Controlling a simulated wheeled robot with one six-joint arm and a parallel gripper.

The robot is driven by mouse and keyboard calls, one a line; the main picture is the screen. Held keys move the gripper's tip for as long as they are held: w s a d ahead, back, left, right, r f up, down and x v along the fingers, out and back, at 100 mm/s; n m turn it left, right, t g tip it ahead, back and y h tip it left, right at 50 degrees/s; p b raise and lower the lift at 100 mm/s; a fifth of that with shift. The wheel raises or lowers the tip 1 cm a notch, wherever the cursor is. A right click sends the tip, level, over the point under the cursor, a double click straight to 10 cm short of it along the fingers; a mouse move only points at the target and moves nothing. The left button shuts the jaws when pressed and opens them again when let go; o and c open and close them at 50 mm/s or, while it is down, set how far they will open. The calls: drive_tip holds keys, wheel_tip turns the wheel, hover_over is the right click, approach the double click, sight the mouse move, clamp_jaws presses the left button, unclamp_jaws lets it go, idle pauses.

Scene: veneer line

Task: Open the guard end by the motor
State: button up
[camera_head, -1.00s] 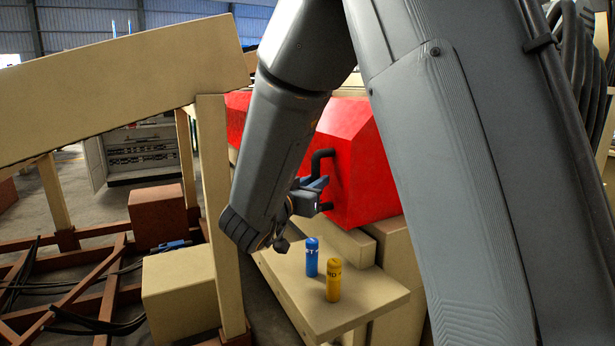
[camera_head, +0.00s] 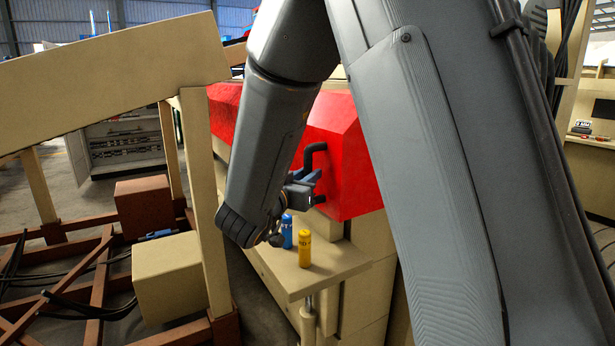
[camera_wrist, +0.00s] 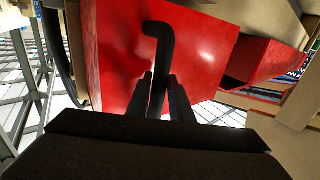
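The red guard end (camera_head: 342,175) is a faceted box with a black bent handle (camera_head: 311,152) on its face. My gripper (camera_head: 312,184) is at this handle, partly hidden by my own wrist. In the wrist view my two fingers (camera_wrist: 163,98) lie close on either side of the handle (camera_wrist: 165,45) and appear shut on it. Also in the wrist view, a dark hollow shows between the guard end (camera_wrist: 205,55) and a further red guard section (camera_wrist: 278,62). The motor is not identifiable.
A blue cylinder (camera_head: 287,236) and a yellow cylinder (camera_head: 304,248) stand on a beige shelf (camera_head: 335,262) below my gripper. A beige post (camera_head: 203,190) and sloping beam (camera_head: 110,85) stand close on the left. A beige box (camera_head: 170,275) and red-brown frame with cables lie lower left.

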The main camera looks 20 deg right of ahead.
idle(0.3)
drive_tip(key=b+v, duration=0.2)
drive_tip(key=v, duration=0.5)
drive_tip(key=shift+s+a, duration=0.3)
